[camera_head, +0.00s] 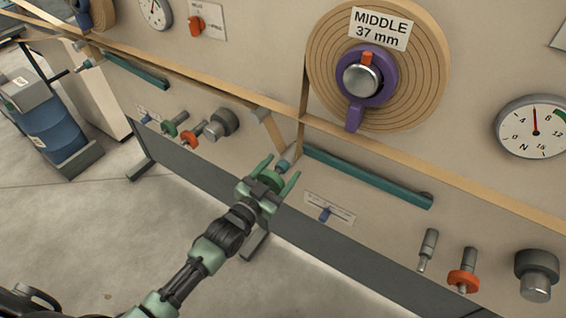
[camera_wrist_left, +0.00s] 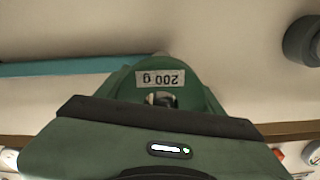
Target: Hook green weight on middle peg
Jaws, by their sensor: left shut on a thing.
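My left gripper (camera_head: 280,170) is shut on a green weight (camera_head: 270,182) in front of the machine panel. In the left wrist view the green weight (camera_wrist_left: 190,98) shows a "200 g" label, upside down. The teal bar also shows at the left of the wrist view (camera_wrist_left: 65,66). My right gripper is not in view.
The reel marked "MIDDLE 37 mm" (camera_head: 320,60) is above, its tan strip crossing the panel.

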